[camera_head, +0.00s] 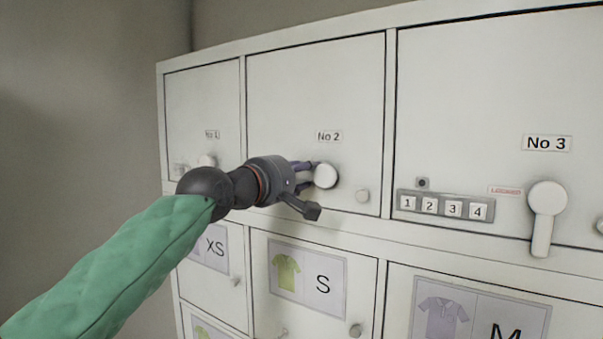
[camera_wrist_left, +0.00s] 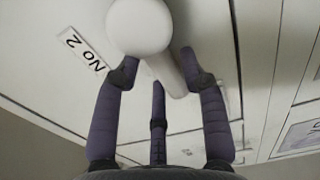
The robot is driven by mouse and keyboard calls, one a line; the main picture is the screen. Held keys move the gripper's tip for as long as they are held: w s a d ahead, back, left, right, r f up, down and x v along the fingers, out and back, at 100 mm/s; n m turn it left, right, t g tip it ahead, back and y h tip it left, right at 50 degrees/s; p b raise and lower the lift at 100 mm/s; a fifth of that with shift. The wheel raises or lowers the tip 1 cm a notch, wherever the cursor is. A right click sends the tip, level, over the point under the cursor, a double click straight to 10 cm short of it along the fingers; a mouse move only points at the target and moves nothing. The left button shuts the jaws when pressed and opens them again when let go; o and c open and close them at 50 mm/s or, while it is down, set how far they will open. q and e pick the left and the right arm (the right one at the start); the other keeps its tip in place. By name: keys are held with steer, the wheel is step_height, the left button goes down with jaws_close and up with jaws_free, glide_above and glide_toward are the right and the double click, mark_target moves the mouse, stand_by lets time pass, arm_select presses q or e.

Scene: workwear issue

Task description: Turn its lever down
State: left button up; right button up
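The No 2 door (camera_head: 300,95) is shut, and its lever has a round white hub (camera_head: 326,175). The lever bar is mostly hidden behind my fingers in the head view, and seems to point left from the hub. The left wrist view shows the hub (camera_wrist_left: 138,25) and the white bar (camera_wrist_left: 172,75) reaching in between the fingers. My left gripper (camera_head: 306,176) comes from the left at the lever. Its purple fingers (camera_wrist_left: 160,68) are spread on either side of the bar, not closed on it; contact is unclear. My right gripper is not in view.
The No 3 door (camera_head: 500,80) has a lever (camera_head: 544,215) pointing down and a numbered button strip (camera_head: 445,205). Lower doors carry shirt pictures with sizes, such as S (camera_head: 306,280).

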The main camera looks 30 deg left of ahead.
arm_select(q)
jaws_close()
